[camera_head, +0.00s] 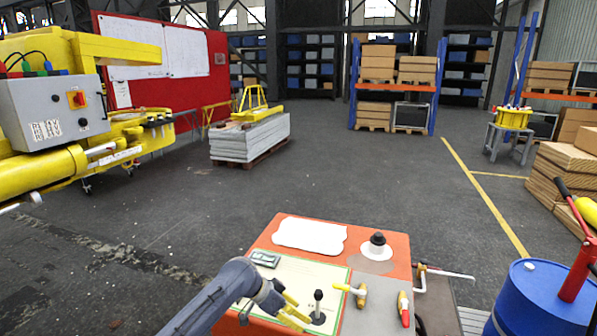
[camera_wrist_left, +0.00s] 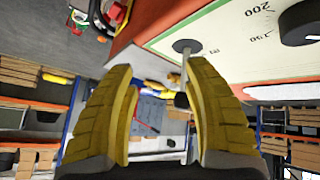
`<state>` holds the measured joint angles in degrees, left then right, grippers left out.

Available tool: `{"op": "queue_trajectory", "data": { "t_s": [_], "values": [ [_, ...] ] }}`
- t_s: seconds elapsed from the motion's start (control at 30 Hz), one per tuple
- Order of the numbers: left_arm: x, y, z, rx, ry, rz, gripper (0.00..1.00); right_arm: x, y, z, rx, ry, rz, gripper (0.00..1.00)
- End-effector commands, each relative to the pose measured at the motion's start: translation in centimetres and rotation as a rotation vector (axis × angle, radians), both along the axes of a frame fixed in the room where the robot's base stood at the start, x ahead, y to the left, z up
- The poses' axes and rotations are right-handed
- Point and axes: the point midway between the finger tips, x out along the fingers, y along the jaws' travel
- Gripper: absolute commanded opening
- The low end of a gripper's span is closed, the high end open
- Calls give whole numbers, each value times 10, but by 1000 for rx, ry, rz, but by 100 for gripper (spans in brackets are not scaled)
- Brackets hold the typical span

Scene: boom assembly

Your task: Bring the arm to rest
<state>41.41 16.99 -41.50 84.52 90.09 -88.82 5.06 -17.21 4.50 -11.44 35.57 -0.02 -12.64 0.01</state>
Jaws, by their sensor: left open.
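My left gripper (camera_head: 297,311) is over the lower left of the orange control console (camera_head: 390,243), its yellow fingers beside a small black-knobbed lever (camera_head: 318,296). In the left wrist view the two fingers of my left gripper (camera_wrist_left: 158,66) are spread wide. The lever's thin rod (camera_wrist_left: 184,68) shows between them, close to the right finger; whether it touches that finger I cannot tell. The fingers are not closed on it. My left arm comes in from the bottom edge. My right gripper is not in view.
The console also carries a large black knob (camera_head: 377,239), a yellow-handled valve (camera_head: 352,290) and a red-and-yellow handle (camera_head: 404,309). A blue drum (camera_head: 540,300) stands to the right. A yellow machine with a grey switch box (camera_head: 55,112) is at left. The middle floor is clear.

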Motion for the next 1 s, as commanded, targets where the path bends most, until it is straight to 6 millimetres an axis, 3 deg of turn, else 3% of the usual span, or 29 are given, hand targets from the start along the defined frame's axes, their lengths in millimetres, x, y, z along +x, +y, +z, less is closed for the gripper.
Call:
{"op": "queue_trajectory", "data": {
  "t_s": [0.03, 0.2, 0.47, 0.67, 1.0],
  "values": [
    [-15, -2, -16, 9, -17, 2, 51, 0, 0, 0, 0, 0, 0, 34],
    [-52, 4, -55, 53, -94, 36, 51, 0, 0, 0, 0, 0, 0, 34],
    [-108, 34, -95, 147, -206, 140, 51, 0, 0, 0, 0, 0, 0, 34],
    [-154, 78, -113, 254, -278, 255, 51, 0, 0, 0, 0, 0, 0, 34],
    [-249, 186, -114, 523, -363, 472, 51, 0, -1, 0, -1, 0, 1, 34]
  ]
}}
